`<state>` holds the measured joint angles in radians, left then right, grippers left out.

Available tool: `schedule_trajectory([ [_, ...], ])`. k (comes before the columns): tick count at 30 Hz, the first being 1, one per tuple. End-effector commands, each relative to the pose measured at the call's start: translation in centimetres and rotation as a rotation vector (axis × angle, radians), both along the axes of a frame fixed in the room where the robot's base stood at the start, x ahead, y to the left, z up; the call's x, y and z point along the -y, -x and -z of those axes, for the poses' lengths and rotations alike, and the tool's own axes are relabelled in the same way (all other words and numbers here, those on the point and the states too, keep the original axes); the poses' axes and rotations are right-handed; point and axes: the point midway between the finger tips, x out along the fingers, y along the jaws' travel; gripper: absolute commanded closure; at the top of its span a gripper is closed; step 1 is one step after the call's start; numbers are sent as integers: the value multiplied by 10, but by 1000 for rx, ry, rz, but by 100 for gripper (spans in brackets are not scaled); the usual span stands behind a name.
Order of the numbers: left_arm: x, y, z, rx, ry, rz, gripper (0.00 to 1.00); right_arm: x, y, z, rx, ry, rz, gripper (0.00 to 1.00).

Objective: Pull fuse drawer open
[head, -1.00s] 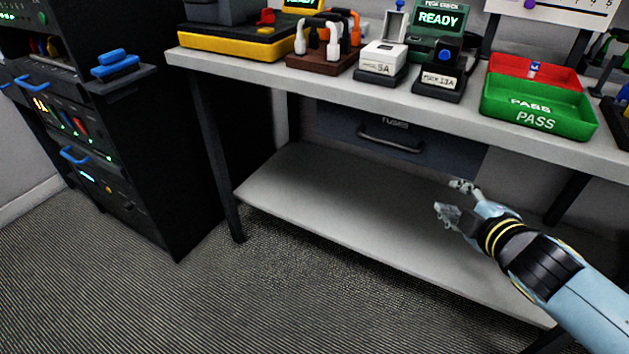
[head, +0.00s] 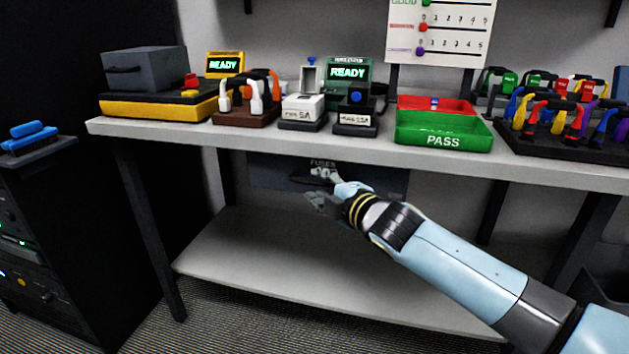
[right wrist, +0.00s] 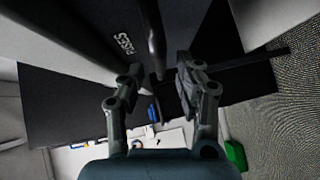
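The fuse drawer (head: 268,174) is a dark grey front under the tabletop, marked FUSES, and it looks shut. My right gripper (head: 317,186) is in front of it, with its fingers around the handle area and hiding most of the handle. In the right wrist view the drawer front (right wrist: 95,15) and its dark bar handle (right wrist: 153,38) show. My right gripper (right wrist: 159,78) is open there, one finger on each side of the handle's line. I see no clear contact. My left gripper is not in view.
The table (head: 250,137) overhangs the drawer. A lower shelf (head: 250,255) below is bare. On top stand a yellow tester (head: 150,107), fuse holders, a green PASS tray (head: 443,130) and a cable rack (head: 570,140). A black cabinet stands at the left.

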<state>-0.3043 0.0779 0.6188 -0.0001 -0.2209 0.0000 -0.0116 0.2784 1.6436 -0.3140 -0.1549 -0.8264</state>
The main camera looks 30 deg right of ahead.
Motion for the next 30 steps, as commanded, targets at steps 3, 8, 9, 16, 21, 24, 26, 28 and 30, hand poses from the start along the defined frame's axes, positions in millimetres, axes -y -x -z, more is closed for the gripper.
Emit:
schedule_trajectory([
  [3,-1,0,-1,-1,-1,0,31,1,-15,2,0,-2,0,66],
  [8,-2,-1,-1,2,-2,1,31,1,-23,4,-1,0,0,66],
  [9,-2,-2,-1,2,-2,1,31,1,-23,4,-1,0,0,66],
  [16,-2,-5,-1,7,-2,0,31,1,-23,4,-1,0,0,70],
  [21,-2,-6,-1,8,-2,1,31,1,-23,4,-1,0,0,92],
  [24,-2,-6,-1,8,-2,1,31,1,-23,4,-1,0,0,100],
  [26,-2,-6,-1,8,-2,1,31,1,-23,4,0,0,0,100],
  [28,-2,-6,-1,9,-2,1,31,1,-23,4,0,0,-1,100],
  [30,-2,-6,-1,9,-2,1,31,1,-23,4,0,0,-1,100],
])
